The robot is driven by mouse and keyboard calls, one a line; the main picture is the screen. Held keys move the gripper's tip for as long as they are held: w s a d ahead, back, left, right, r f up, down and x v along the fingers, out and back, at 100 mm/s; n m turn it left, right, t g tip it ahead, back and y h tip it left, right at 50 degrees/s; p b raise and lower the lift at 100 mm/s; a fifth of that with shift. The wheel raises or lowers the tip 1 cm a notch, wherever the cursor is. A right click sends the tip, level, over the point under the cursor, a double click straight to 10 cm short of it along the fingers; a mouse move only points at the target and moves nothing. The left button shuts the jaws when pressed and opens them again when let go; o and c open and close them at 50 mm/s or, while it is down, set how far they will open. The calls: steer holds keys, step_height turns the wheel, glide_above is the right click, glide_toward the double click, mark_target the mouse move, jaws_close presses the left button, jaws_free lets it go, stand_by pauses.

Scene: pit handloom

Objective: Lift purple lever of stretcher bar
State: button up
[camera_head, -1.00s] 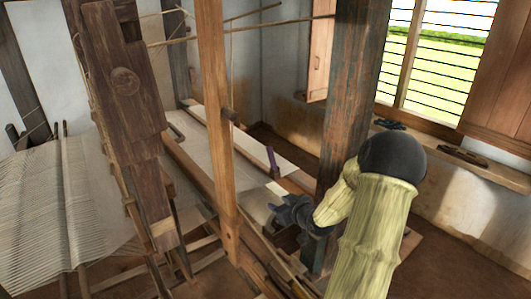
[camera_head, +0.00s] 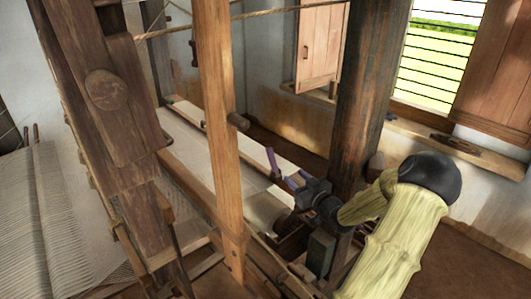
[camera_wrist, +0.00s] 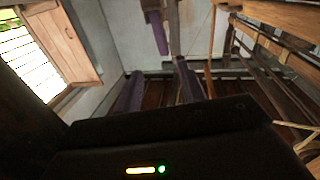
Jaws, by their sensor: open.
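The purple lever (camera_head: 272,161) stands up from the stretcher bar (camera_head: 282,152), which runs across the cloth of the loom. In the wrist view the purple lever (camera_wrist: 159,33) shows ahead, a little above and between my two fingertips. My gripper (camera_head: 289,180) is dark and open, just right of and slightly below the lever in the head view. The gap between the two looks small, and I see no contact. In the wrist view my gripper (camera_wrist: 157,72) has its two purple-grey fingers spread apart, with nothing between them.
A wooden upright post (camera_head: 218,120) stands left of my gripper, and a thick dark pillar (camera_head: 362,100) stands behind my arm. A heavy carved beam (camera_head: 105,100) fills the left. A windowsill (camera_head: 405,133) with a dark object (camera_head: 455,144) lies at the back right.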

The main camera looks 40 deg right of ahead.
mark_target(273, 158)
steer(key=shift+w, duration=0.1)
steer(key=w+p, duration=0.2)
steer(key=w, duration=0.3)
steer(key=w+p, duration=0.2)
steer(key=w, duration=0.3)
steer(key=w+d+p, duration=0.1)
steer(key=w+p, duration=0.1)
steer(key=w, duration=0.3)
steer(key=shift+w+d+r, duration=0.1)
steer(key=shift+w, duration=0.25)
steer(key=shift+w+d, duration=0.1)
steer(key=shift+w, duration=0.55)
jaws_close()
